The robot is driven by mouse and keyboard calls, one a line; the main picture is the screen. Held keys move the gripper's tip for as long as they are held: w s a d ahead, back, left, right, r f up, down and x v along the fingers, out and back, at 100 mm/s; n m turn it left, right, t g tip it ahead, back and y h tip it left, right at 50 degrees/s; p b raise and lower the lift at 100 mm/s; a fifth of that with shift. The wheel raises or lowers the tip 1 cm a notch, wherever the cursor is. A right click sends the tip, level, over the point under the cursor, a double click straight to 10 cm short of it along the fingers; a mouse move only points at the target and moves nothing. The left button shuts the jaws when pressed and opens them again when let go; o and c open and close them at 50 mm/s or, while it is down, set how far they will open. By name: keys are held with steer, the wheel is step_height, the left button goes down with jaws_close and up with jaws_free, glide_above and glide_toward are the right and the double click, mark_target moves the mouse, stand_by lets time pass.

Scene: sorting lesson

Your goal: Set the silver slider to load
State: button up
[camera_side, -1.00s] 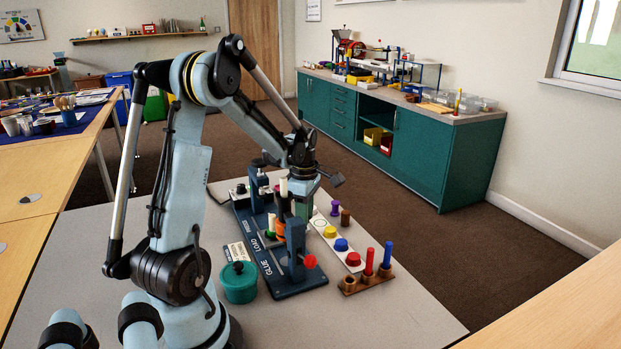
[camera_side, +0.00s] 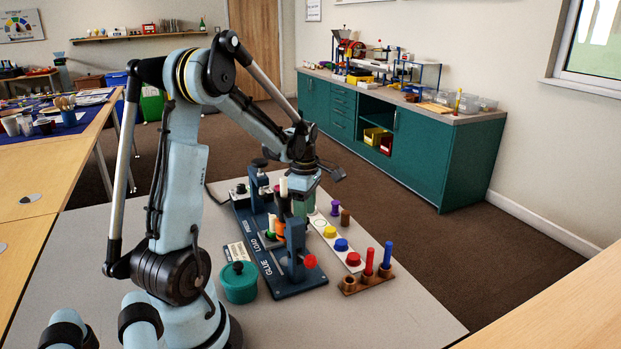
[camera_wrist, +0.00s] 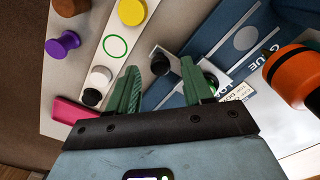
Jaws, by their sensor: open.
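The dark blue station board (camera_side: 264,262) stands on the grey table, with the words LOAD and GLUE along its near side. In the wrist view, a silver slider piece with a black knob (camera_wrist: 160,64) sits at the board's edge, between and just beyond my fingertips. My gripper (camera_wrist: 160,72) is open, its two green fingers apart with nothing held. It also shows over the far right side of the board in the side view (camera_side: 307,203). My right finger partly hides the metal plate and the LOAD lettering. The slider is not clearly seen in the side view.
An orange and black cylinder (camera_wrist: 291,75) stands close right of my fingers. A white strip (camera_side: 335,245) holds yellow, blue and red pieces. A wooden holder (camera_side: 366,282) carries red and blue pegs. A teal lidded pot (camera_side: 239,284) stands at the near left.

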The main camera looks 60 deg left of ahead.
step_height(320, 180, up, 11)
stand_by(0.4)
steer(key=shift+d+f, duration=0.1)
steer(key=s+d+f+m+t, duration=0.1)
steer(key=d+m+t, duration=0.6)
steer(key=d+m, duration=1.8)
steer(key=shift+s+f+m, duration=0.15)
steer(key=shift+f+m, duration=0.3)
steer(key=shift+m, duration=0.55)
steer(key=shift+a, duration=0.1)
